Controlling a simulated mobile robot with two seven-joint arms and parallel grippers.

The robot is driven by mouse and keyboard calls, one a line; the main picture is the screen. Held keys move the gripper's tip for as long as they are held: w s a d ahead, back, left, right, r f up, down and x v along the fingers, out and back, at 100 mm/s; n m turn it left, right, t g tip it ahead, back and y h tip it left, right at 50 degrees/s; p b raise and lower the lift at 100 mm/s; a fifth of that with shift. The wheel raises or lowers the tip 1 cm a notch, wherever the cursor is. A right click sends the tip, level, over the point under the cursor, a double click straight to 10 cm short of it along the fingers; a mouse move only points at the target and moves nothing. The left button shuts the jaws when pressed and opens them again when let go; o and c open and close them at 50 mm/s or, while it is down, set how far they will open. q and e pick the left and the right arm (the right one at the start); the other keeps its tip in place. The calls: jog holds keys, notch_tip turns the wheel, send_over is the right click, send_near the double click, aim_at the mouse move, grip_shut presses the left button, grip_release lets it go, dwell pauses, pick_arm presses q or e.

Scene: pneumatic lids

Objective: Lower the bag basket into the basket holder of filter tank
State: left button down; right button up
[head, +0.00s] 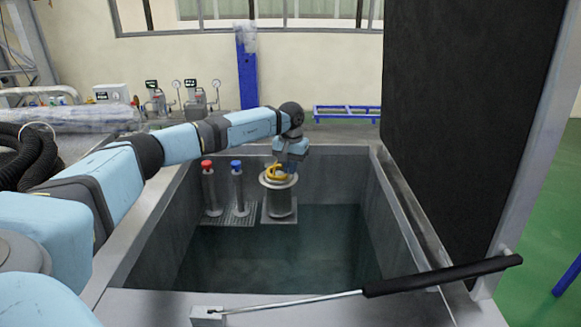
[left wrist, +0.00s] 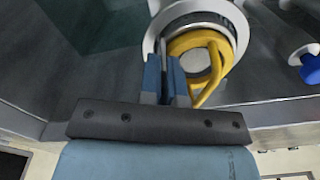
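The bag basket shows as a yellow ring with a handle (head: 279,174) at the top of the grey cylindrical filter tank (head: 281,203). In the left wrist view its yellow ring (left wrist: 217,45) lies within the tank's pale round rim (left wrist: 150,42). The basket's lower part and the basket holder are hidden inside the tank. My left gripper (head: 287,168) points down over the tank mouth. In the left wrist view its blue fingers (left wrist: 165,75) are close together at the ring's left side, around a thin grey part that appears to belong to the basket. My right gripper is not in view.
Beside the tank stand two metal cylinders with a red knob (head: 206,164) and a blue knob (head: 236,164). All stand in a deep grey basin (head: 150,245) with dark water. A tall dark panel (head: 460,110) rises on the right.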

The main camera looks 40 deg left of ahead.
pick_arm(q)
jog(key=shift+f, duration=0.45)
jog(key=c, duration=1.2)
grip_release()
jog(key=shift+c, duration=0.2)
notch_tip(320, 180, up, 14)
